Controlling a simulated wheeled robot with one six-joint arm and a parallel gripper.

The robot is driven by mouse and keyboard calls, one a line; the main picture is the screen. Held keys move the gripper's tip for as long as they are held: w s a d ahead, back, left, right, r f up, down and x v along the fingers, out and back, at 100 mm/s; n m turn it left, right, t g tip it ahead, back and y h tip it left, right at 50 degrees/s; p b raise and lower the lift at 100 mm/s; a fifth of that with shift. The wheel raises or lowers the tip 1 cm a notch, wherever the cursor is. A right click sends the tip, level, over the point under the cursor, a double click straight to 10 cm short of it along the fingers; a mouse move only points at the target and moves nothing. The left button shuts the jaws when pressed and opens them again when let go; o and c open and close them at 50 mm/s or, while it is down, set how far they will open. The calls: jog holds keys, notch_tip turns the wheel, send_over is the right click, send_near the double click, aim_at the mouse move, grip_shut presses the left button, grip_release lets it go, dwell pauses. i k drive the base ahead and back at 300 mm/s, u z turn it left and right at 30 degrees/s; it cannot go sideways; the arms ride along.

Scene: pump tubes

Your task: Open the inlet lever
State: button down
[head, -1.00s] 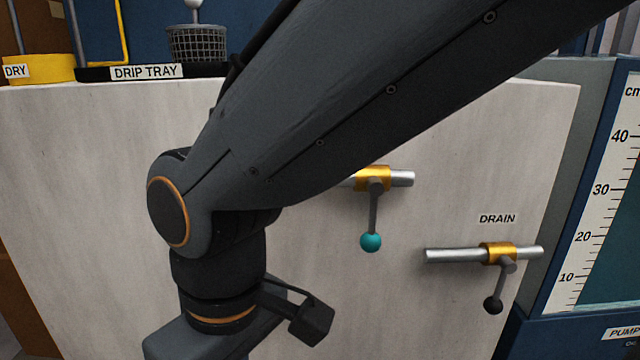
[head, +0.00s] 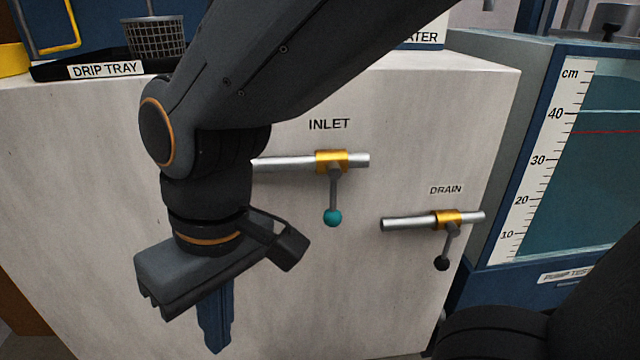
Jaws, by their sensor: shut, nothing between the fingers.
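The inlet lever (head: 333,198) hangs straight down from a brass valve (head: 332,161) on a silver pipe, under the INLET label. It ends in a teal ball. The pipe's left end is hidden behind my arm. My gripper (head: 215,345) is at the lower left of the lever, apart from it, with its blue fingers pointing down. The fingers look together and hold nothing.
The drain lever (head: 448,248) with a black ball hangs at the right under the DRAIN label. A tank with a cm scale (head: 555,150) stands further right. A drip tray (head: 45,72) and wire basket (head: 155,38) are on the pale block's top.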

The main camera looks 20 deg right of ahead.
aim_at(332, 217)
jog(key=z, duration=0.85)
jog(key=k, duration=0.75)
jog(key=u, duration=0.9)
jog(key=i, duration=0.5)
